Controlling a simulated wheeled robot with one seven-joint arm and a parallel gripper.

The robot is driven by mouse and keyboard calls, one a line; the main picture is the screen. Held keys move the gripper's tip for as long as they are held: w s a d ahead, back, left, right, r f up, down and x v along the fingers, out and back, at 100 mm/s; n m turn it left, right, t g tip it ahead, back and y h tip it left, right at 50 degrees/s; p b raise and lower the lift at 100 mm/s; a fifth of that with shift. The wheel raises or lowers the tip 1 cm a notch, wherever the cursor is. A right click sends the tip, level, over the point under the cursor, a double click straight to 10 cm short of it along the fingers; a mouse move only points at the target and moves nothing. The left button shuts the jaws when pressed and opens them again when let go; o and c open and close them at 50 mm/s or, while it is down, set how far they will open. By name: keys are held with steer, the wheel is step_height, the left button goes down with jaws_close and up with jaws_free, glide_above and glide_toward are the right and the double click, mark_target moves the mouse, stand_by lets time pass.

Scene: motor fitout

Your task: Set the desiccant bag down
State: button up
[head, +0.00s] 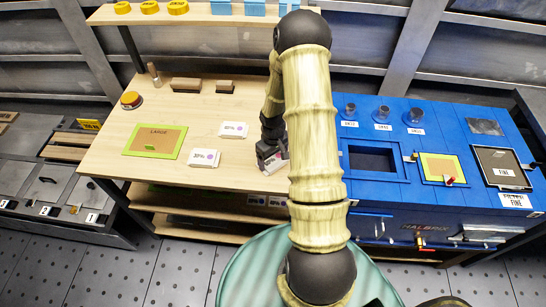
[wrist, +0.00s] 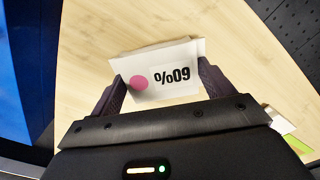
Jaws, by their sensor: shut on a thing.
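My gripper (head: 271,157) is over the right part of the wooden bench (head: 110,155), beside the blue machine. In the wrist view my gripper (wrist: 162,82) is shut on a white desiccant bag (wrist: 180,62), one dark finger at each side. The bag has a pink dot and a "60%" label that reads upside down. Its edge shows as a small white patch in the head view (head: 275,168), the rest hidden by my gripper and arm. The bag is at or just above the bench top; I cannot tell whether it touches.
Two white bags, one at the front (head: 203,158) and one behind it (head: 233,129), lie left of my gripper. The blue machine (head: 390,195) stands right. Bare wood surrounds the held bag.

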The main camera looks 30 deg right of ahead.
mark_target(273, 160)
steer(key=o, duration=1)
step_height(273, 160, up, 12)
steer(key=shift+r+b, duration=0.15)
steer(key=shift+b, duration=0.2)
steer(key=s+a+r+t, duration=0.1)
steer(key=s+a+r, duration=0.2)
steer(key=s+a, duration=0.1)
steer(key=s+a+r+m, duration=0.1)
steer(key=s+a+r, duration=0.3)
steer(key=a, duration=0.1)
steer(key=s+a+r+m+t, duration=0.1)
steer(key=s+a+r, duration=0.2)
steer(key=s+a, duration=0.1)
steer(key=shift+s+a+r+t, duration=0.3)
steer(key=shift+s, duration=0.05)
